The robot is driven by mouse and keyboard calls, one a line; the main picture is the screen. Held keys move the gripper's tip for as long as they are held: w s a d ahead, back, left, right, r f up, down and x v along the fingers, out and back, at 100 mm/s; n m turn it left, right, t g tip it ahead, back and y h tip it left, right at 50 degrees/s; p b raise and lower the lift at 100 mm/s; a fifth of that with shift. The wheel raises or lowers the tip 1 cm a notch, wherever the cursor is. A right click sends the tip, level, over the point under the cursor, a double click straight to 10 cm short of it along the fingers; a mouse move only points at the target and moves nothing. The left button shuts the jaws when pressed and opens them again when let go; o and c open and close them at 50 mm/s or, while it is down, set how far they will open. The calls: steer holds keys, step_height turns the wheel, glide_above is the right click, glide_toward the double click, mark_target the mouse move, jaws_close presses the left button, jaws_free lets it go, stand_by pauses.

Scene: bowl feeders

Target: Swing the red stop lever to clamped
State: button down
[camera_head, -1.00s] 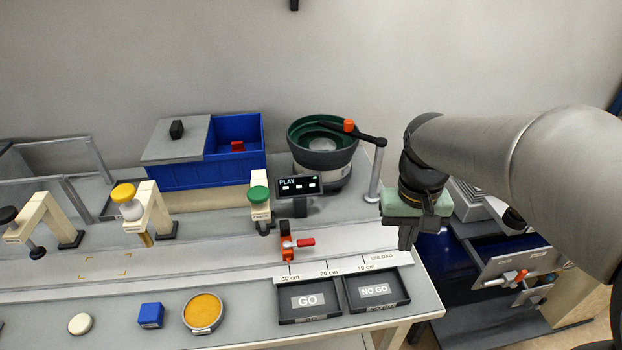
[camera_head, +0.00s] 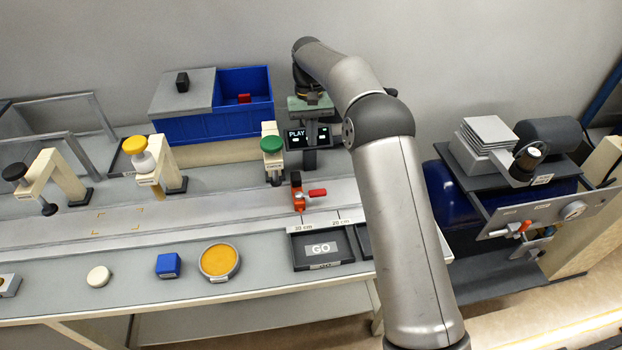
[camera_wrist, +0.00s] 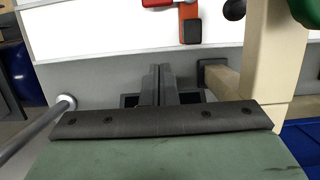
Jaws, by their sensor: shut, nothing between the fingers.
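The red stop lever (camera_head: 317,193) sticks out to the right from an orange-red stop block (camera_head: 299,201) on the pale rail. The block has a black part on its back end. My gripper (camera_head: 311,143) is behind the stop, in front of the PLAY display, pointing down. In the wrist view my gripper (camera_wrist: 158,72) has its fingers together and empty, apart from the stop.
The PLAY display (camera_head: 296,138) is close behind my fingers. A green-knobbed post (camera_head: 272,160) stands just left of my gripper. The blue bin (camera_head: 190,134) is behind. The GO tray (camera_head: 305,262) lies in front.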

mark_target(311, 194)
stand_by(0.3)
steer(key=p+x, duration=0.1)
steer(key=x, duration=0.8)
steer(key=shift+s+f, duration=0.1)
steer(key=shift+f, duration=0.3)
steer(key=s, duration=0.1)
steer(key=s+p, duration=0.1)
steer(key=s, duration=0.1)
steer(key=shift+d, duration=0.4)
steer(key=shift+s+f, duration=0.1)
steer(key=shift+s, duration=0.35)
steer(key=shift+d+m, duration=0.25)
steer(key=shift+m, duration=0.05)
